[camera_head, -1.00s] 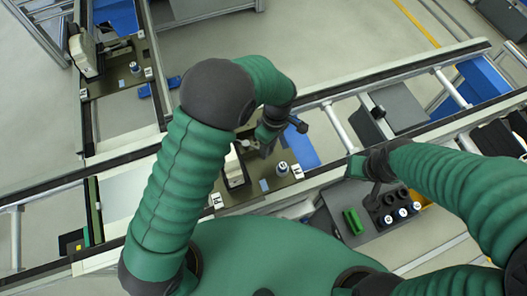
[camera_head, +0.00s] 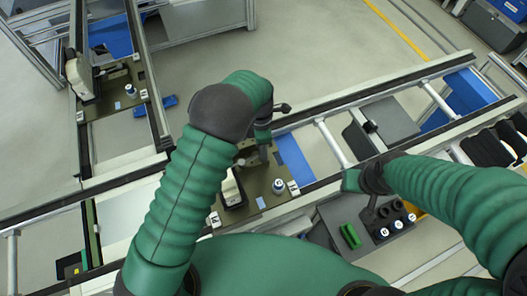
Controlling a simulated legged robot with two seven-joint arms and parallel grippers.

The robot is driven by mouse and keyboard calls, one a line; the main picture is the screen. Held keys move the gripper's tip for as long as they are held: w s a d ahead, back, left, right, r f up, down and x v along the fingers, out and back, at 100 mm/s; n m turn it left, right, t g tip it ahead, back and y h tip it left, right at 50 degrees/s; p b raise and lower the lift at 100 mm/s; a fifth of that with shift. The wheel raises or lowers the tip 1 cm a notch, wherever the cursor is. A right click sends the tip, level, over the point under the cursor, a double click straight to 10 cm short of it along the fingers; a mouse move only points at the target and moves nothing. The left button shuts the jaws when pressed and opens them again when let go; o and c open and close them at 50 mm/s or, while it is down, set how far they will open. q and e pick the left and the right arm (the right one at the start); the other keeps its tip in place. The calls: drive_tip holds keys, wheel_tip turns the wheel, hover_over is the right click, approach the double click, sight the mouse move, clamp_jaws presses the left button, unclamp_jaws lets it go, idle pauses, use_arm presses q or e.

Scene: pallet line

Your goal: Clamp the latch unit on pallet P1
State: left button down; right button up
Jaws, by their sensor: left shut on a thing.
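The nearer pallet (camera_head: 266,205) lies on the line in the middle, a dark olive plate with a white-and-black device (camera_head: 231,188) and a small blue-and-white cylinder (camera_head: 278,186). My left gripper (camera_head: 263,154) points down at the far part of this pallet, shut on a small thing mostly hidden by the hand. I cannot read the pallet labels.
A second pallet (camera_head: 112,104) with a similar device (camera_head: 82,80) stands at the upper left. A grey stand (camera_head: 335,212) bears a green block (camera_head: 350,236) and a black holder (camera_head: 392,213) with several round pieces. Rails (camera_head: 400,83) run along both sides of the line.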

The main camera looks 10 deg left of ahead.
use_arm(q)
drive_tip(key=shift+w+r+n, duration=0.1)
drive_tip(key=shift+w+n, duration=0.15)
drive_tip(key=shift+n, duration=0.05)
drive_tip(key=c, duration=1.4)
unclamp_jaws()
drive_tip(key=shift+o, duration=1)
drive_tip(key=w+a+r+b, duration=0.1)
drive_tip(key=w+r+b, duration=0.2)
drive_tip(key=r, duration=1.3)
drive_tip(key=shift+r, duration=0.15)
drive_tip(key=shift+w, duration=0.1)
